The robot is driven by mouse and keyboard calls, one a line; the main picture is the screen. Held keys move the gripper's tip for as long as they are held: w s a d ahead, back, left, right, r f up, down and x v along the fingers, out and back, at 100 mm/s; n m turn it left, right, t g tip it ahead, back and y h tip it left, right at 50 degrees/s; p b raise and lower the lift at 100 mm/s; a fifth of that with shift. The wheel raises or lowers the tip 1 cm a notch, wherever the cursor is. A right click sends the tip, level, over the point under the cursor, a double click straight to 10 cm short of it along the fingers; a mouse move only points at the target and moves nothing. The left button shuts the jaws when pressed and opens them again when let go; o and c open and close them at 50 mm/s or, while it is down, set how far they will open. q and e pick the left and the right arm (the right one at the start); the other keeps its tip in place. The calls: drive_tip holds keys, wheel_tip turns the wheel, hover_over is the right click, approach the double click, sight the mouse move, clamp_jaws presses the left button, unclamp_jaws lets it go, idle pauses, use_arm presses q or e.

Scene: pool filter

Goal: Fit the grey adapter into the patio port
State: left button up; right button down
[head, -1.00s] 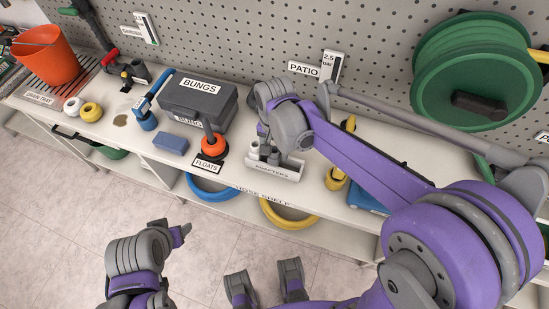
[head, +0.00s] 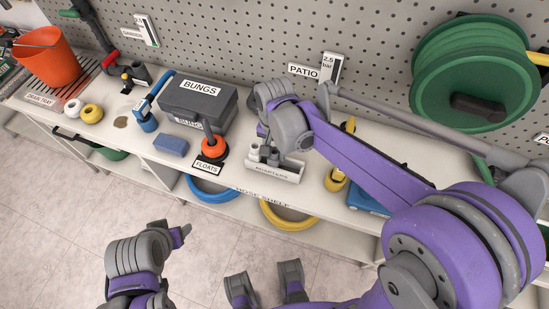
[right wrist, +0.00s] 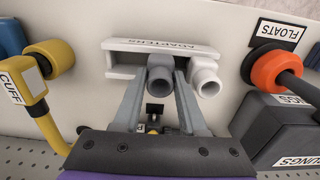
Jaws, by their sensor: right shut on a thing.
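The grey adapter (right wrist: 160,82) stands at the white adapters holder (right wrist: 122,45), between the fingers of my right gripper (right wrist: 161,88), which is shut on it. A white adapter (right wrist: 205,78) stands close beside the grey one. In the head view my right gripper (head: 265,134) is at the holder (head: 287,175), partly hidden by its own wrist. The patio sign (head: 303,70) is on the pegboard behind; I cannot make out the port, and my right arm covers the area below the sign. My left arm is at the lower left; its gripper's opening is unclear.
A floats stand with an orange disc (head: 214,148) and the grey bungs box (head: 199,98) stand left of the holder. A yellow cuff fitting (right wrist: 35,85) is on its other side. A green hose reel (head: 475,70) hangs at the right.

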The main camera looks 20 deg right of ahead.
drive_tip(key=shift+r+p, duration=2.6)
drive_tip(key=shift+r, duration=1.25)
use_arm(q)
drive_tip(key=r, duration=0.3)
drive_tip(key=w+r, duration=0.1)
drive_tip(key=r, duration=0.1)
drive_tip(key=shift+r, duration=0.4)
use_arm(e)
drive_tip(key=shift+f, duration=0.1)
